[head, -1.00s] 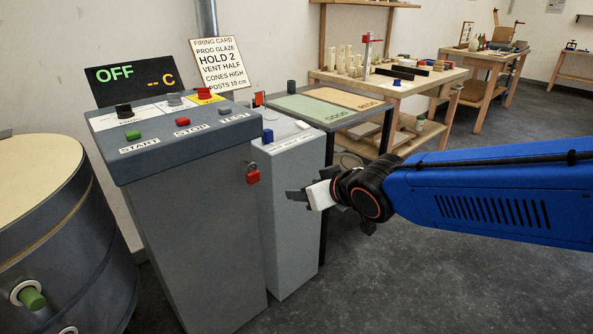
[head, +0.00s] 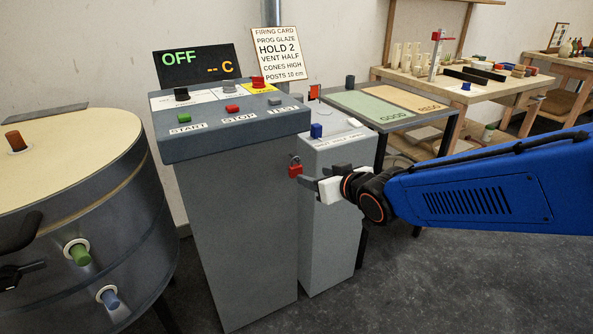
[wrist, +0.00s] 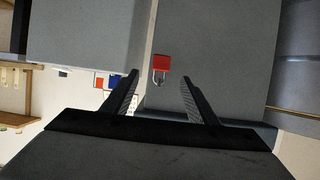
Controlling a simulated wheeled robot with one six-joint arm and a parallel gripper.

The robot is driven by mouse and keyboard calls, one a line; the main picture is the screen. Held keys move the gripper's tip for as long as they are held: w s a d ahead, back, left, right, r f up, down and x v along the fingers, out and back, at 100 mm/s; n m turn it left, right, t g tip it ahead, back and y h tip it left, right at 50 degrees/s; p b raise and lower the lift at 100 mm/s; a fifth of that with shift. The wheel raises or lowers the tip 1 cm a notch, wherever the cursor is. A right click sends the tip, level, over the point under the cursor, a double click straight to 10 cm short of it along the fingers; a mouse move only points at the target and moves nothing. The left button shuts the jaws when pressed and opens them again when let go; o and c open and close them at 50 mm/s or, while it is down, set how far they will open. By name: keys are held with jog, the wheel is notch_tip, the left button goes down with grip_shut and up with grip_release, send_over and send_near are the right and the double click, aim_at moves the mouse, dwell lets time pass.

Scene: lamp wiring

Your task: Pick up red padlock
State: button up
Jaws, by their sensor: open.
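The red padlock (head: 295,171) hangs by its shackle on the right side of the grey control pedestal (head: 235,230), near the top. In the wrist view the padlock (wrist: 161,64) shows ahead of the fingers, a little left of the middle of the gap, against the grey panel. My gripper (head: 307,181) is open and empty, with its fingers close to the right of the padlock in the head view. In the wrist view the two fingers (wrist: 158,80) are spread apart, and the padlock appears beyond their tips. I cannot tell the exact distance.
A narrower grey pedestal (head: 330,235) with a blue knob (head: 316,130) stands right beside the control pedestal. A round kiln (head: 80,220) stands at the left. A table with green and tan mats (head: 365,104) is behind. Open floor lies at the front right.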

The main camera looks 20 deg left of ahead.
aim_at(297, 171)
jog(key=shift+x, duration=5.3)
jog(key=shift+s, duration=0.15)
jog(key=c, duration=1.3)
jog(key=shift+o, duration=0.2)
